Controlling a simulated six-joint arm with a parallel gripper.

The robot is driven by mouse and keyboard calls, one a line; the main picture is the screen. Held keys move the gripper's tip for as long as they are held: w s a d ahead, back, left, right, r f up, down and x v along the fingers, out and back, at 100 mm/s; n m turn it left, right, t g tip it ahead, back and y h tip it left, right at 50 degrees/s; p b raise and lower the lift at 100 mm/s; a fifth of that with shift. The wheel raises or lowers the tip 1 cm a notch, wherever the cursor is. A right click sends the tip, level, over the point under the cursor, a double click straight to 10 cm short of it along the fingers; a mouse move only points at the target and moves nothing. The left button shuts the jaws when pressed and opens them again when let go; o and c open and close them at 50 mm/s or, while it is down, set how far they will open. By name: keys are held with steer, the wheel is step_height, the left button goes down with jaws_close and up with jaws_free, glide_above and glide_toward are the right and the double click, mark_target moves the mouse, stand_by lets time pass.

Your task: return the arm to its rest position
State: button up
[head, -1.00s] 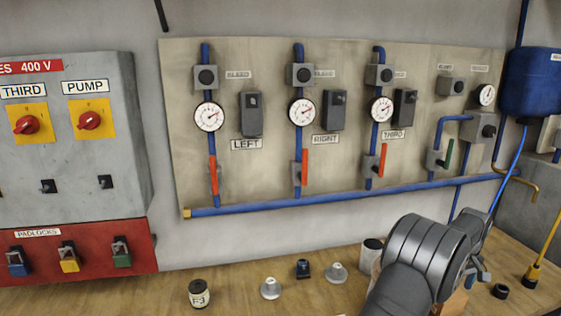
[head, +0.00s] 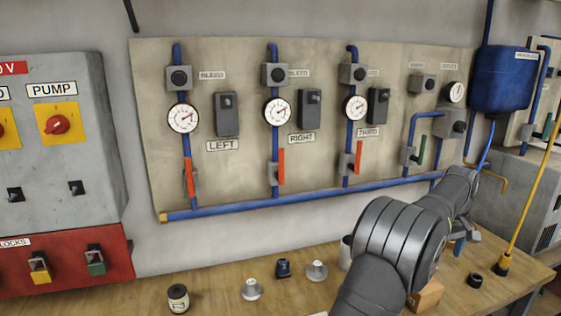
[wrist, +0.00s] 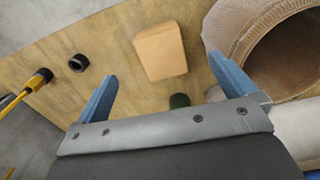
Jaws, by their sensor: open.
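My arm (head: 395,240) reaches in from the bottom of the head view, over the right part of the wooden bench. My gripper (wrist: 162,76) shows in the wrist view as two blue fingers spread wide apart, with nothing held between them. In the head view a little of the gripper (head: 462,241) shows beyond my wrist, mostly hidden. A tan block (wrist: 160,50) lies on the bench past the fingertips, apart from them; it also shows in the head view (head: 427,296), partly behind my arm.
A large open cylinder (wrist: 235,25) is close by the right finger in the wrist view. A black ring (head: 475,280) and a yellow plug (head: 503,263) stand right of my arm. Small fittings (head: 251,289) sit left. The gauge panel (head: 240,160) rises behind.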

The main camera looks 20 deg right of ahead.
steer(key=w+a+r, duration=0.3)
steer(key=w+a, duration=0.3)
steer(key=w, duration=0.1)
steer(key=w+a+r, duration=0.3)
steer(key=w+a, duration=0.4)
steer(key=w+a+f+n, duration=0.1)
steer(key=a+f, duration=0.1)
steer(key=a, duration=1.1)
steer(key=w+a+f, duration=0.1)
steer(key=a+f, duration=0.2)
steer(key=a, duration=0.9)
steer(key=shift+w+a+f+n, duration=0.2)
steer(key=shift+w+a+n, duration=0.15)
steer(key=shift+a+n, duration=0.05)
